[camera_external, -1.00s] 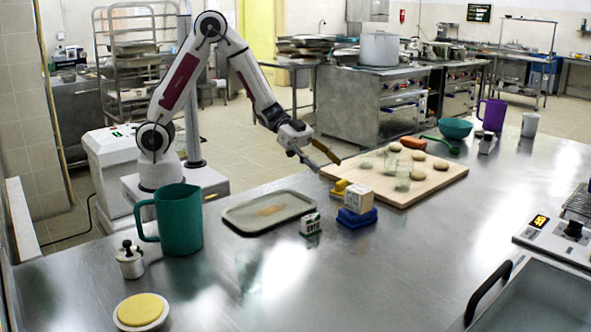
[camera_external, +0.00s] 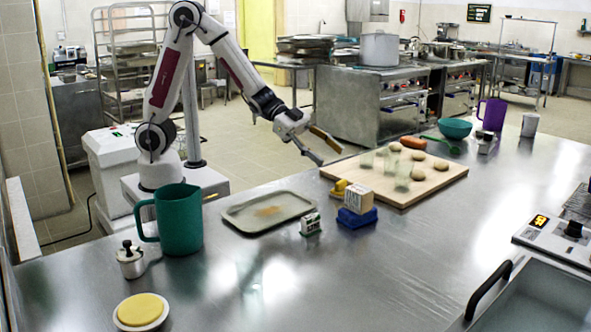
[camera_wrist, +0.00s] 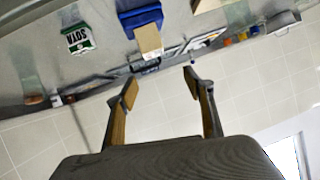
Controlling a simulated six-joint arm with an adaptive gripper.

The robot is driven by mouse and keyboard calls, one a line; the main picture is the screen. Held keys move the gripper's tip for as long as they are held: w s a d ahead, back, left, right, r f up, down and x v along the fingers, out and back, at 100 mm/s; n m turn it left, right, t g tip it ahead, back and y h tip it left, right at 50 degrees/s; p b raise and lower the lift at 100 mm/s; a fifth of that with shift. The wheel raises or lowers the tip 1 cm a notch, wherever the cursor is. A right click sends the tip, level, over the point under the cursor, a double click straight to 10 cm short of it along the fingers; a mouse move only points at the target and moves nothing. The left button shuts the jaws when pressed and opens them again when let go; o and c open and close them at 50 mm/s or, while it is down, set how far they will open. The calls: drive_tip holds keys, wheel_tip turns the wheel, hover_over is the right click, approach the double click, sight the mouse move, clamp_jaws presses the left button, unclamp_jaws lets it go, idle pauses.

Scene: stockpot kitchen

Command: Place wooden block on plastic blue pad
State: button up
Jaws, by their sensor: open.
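The wooden block (camera_external: 358,198) is a pale, box-shaped piece resting on top of the blue pad (camera_external: 357,218) on the metal counter. In the wrist view, the block (camera_wrist: 148,41) and the blue pad (camera_wrist: 140,17) show near the top edge, beyond my fingertips. My gripper (camera_external: 331,157) is open and empty, behind and above the block, clear of it. The wrist view also shows the gripper (camera_wrist: 160,84) with its two fingers spread and nothing between them.
A small soya carton (camera_external: 310,224) stands left of the pad, and a yellow object (camera_external: 340,188) sits just behind it. A tray (camera_external: 240,218) lies further left. A cutting board (camera_external: 430,186) with food and glasses is behind right. The front counter is largely clear.

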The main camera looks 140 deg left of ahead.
drive_tip(key=s+d+r+n+g+y, duration=0.1)
drive_tip(key=s+d+r+g, duration=0.1)
drive_tip(key=s+d+r, duration=0.3)
drive_tip(key=s+d+r+g+y, duration=0.1)
drive_tip(key=s+d+r+y, duration=0.15)
drive_tip(key=d, duration=0.45)
drive_tip(key=s+d+f+m+g+h, duration=0.1)
drive_tip(key=s+d+g+h, duration=0.3)
drive_tip(key=s+d, duration=1.3)
drive_tip(key=shift+s+d+f+h, duration=0.4)
drive_tip(key=shift+d+h, duration=0.45)
drive_tip(key=shift+d, duration=0.15)
